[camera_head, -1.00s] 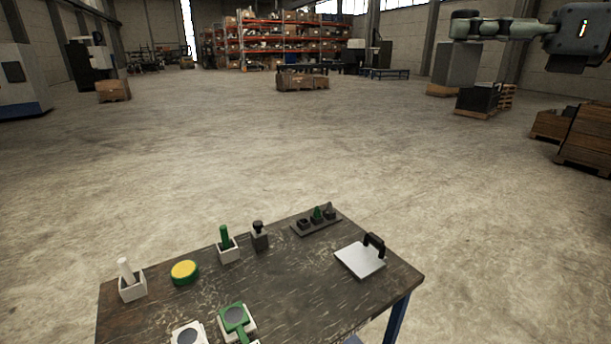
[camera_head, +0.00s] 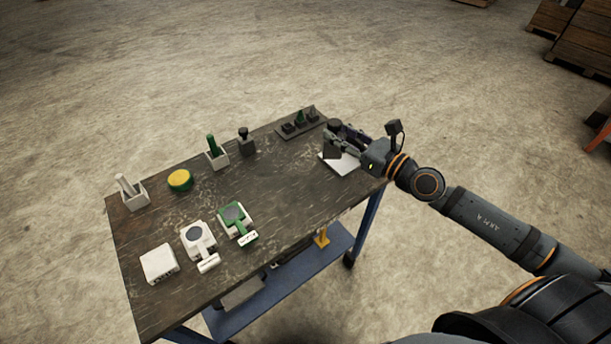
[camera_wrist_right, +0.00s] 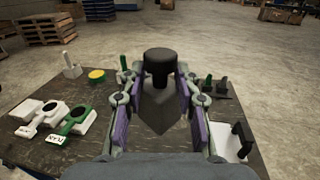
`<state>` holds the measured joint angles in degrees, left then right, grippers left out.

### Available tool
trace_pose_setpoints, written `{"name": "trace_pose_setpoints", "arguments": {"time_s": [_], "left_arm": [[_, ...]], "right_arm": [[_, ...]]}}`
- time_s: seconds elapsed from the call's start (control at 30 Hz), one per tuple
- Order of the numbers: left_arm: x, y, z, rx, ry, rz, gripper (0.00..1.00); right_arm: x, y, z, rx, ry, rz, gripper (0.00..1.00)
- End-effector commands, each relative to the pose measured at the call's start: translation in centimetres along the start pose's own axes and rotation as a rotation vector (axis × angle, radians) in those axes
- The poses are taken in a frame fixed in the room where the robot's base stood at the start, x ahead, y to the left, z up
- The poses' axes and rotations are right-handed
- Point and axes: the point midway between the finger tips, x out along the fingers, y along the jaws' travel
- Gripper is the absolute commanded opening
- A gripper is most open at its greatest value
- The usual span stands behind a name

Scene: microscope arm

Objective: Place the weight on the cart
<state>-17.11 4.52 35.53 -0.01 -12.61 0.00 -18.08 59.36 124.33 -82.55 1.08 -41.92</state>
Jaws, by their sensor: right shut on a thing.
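The cart (camera_head: 300,215) has a dark worn top and a blue frame with a lower shelf. My right gripper (camera_head: 345,137) is shut on a dark weight (camera_head: 333,144) with a round black knob, which also shows large between the purple-padded fingers of the gripper (camera_wrist_right: 160,115) in the right wrist view (camera_wrist_right: 158,80). It is over the cart's far right part, near the pale handled plate (camera_head: 345,164). I cannot tell whether its base touches anything. A similar dark block with a knob (camera_head: 246,144) stands on the cart top. My left gripper is not in view.
The front right top is clear.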

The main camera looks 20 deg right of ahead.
Motion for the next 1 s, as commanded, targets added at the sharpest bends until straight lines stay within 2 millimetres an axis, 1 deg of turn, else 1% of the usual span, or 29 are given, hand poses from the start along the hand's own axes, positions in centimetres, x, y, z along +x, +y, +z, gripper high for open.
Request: {"name": "trace_pose_setpoints", "arguments": {"time_s": [0.03, 0.1, 0.2, 0.33, 0.5, 0.67, 0.77, 0.87, 0.97, 1.0], "left_arm": [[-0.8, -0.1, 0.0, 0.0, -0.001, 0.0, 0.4], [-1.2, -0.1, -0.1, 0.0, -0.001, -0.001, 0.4], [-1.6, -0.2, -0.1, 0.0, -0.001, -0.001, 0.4], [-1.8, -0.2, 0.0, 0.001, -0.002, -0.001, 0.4], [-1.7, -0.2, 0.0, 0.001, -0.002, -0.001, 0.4], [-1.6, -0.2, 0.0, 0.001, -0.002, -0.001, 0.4], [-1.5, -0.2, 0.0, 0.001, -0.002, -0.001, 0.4], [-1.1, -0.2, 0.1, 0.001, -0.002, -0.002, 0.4], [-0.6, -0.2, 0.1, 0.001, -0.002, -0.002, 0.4], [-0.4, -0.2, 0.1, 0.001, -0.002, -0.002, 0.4]], "right_arm": [[-1.1, 0.9, -1.1, 0.011, -0.002, -0.028, 0.0], [-2.5, 1.8, -2.7, 0.007, -0.004, -0.069, 0.0], [-4.2, 2.7, -4.2, 0.0, -0.005, -0.12, 0.0], [-5.5, 3.3, -5.1, -0.01, -0.006, -0.159, 0.0], [-5.9, 3.3, -5.3, -0.014, -0.007, -0.17, 0.0], [-5.0, 2.8, -5.7, -0.013, -0.011, -0.177, 0.0], [-3.8, 2.5, -6.2, -0.008, -0.013, -0.177, 0.0], [-2.2, 1.9, -7.0, -0.008, -0.014, -0.176, 0.0], [0.0, 1.2, -8.1, -0.007, -0.014, -0.175, 0.0], [1.0, 1.0, -8.4, -0.006, -0.014, -0.172, 0.0]]}}
